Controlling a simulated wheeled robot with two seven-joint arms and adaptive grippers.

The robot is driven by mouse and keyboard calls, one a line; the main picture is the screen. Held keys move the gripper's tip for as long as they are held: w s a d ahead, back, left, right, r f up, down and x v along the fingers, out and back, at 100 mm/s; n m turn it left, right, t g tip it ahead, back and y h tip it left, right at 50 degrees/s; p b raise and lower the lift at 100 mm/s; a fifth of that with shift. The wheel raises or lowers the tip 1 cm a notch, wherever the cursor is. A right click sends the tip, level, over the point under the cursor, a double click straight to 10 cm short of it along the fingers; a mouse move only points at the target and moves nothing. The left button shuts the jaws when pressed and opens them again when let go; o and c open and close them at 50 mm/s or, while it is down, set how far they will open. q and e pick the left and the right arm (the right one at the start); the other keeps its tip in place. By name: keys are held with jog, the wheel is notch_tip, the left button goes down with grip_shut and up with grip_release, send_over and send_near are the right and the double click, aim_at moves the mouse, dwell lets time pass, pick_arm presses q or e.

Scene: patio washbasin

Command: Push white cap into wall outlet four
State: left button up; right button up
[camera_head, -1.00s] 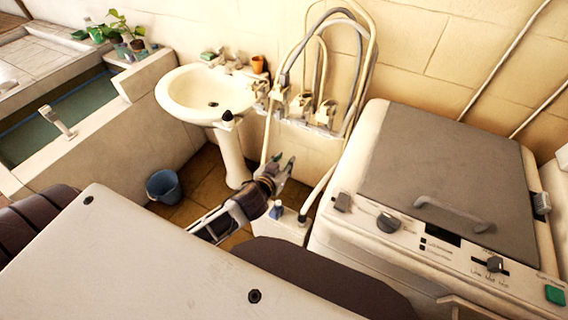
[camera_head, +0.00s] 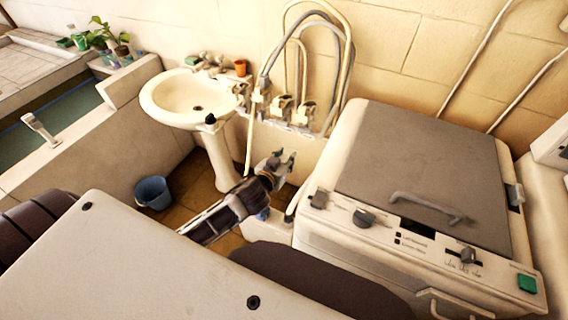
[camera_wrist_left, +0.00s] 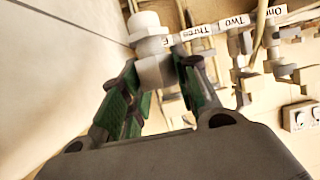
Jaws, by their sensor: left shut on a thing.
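My left gripper (camera_head: 284,158) is in front of the wall below the row of outlets (camera_head: 282,106). In the left wrist view, its green-padded fingers (camera_wrist_left: 157,78) are shut on a small white cap (camera_wrist_left: 153,71). Just beyond the cap is a white stacked round piece (camera_wrist_left: 147,30); I cannot tell whether the two touch. Labels reading Three (camera_wrist_left: 194,31), Two (camera_wrist_left: 235,21) and One (camera_wrist_left: 278,11) run upside down to the right. A label beginning with F (camera_wrist_left: 168,42) is partly hidden by the fingers. My right gripper is not in view.
Grey and cream hoses (camera_head: 300,45) loop above the outlets. A washbasin (camera_head: 182,98) stands to the left, with a blue bucket (camera_head: 152,192) on the floor. A washing machine (camera_head: 420,165) stands close on the right of my left gripper.

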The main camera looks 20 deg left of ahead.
pick_arm(q)
jog(key=w+r+p, duration=0.1)
jog(key=w+r, duration=0.5)
jog(key=r, duration=0.4)
jog(key=w+r+m+h+p, duration=0.1)
jog(key=w+r, duration=0.4)
jog(key=r, duration=0.6)
jog(key=w+r, duration=0.6)
jog(key=r, duration=0.4)
jog(key=w+f+m+h+p, duration=0.1)
jog(key=w+f+m+h, duration=0.1)
jog(key=f, duration=1)
jog(key=w+h, duration=0.1)
jog(key=w, duration=0.1)
jog(key=shift+w+d+g, duration=0.35)
jog(key=shift+w+g, duration=0.05)
jog(key=shift+f, duration=0.15)
jog(key=shift+f+b, duration=2.7)
jog(key=shift+b, duration=0.05)
